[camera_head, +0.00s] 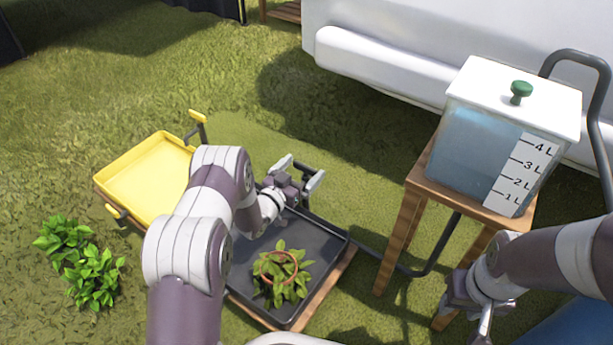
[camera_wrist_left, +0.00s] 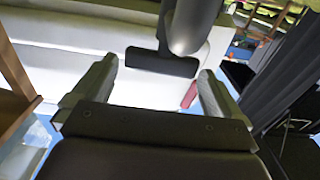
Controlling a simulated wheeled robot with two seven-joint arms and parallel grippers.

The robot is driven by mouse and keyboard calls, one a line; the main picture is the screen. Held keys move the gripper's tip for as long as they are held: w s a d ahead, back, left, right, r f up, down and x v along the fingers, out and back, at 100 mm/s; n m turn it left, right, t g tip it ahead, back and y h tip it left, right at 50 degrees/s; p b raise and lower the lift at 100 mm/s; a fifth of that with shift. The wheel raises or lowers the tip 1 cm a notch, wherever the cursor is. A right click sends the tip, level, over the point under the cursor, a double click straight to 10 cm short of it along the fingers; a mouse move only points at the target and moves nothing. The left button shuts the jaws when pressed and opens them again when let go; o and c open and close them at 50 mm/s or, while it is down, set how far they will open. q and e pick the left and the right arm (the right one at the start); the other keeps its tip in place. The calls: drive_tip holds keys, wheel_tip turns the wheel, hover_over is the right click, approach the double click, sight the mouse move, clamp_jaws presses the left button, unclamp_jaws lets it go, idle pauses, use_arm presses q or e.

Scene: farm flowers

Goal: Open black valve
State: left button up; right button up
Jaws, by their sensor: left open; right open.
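In the left wrist view, the black valve handle (camera_wrist_left: 160,64) is a dark flat bar. It lies ahead, between the fingers of my left gripper (camera_wrist_left: 158,72), with a thick black pipe (camera_wrist_left: 192,28) beside it. The fingers are open and I see no grip on the bar; contact is unclear. In the head view my left gripper (camera_head: 300,173) is open above the far edge of the black tray (camera_head: 262,240), and the valve is mostly hidden by it. My right gripper (camera_head: 469,312) is open and empty at the lower right, below the wooden stand.
A water tank (camera_head: 475,150) with a green-knobbed lid stands on a wooden stand (camera_head: 418,185). A black hose (camera_head: 440,245) curves near its legs. A yellow tray (camera_head: 150,178) with a yellow valve handle (camera_head: 198,117) is at left. A potted plant (camera_head: 279,272) sits in the black tray.

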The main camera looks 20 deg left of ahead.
use_arm(q)
drive_tip(key=shift+b+x, duration=0.35)
drive_tip(key=shift+x, duration=0.65)
drive_tip(key=shift+w+r, duration=0.1)
drive_tip(key=c, duration=0.8)
use_arm(e)
drive_tip(key=shift+f, duration=0.7)
drive_tip(key=shift+r, duration=0.1)
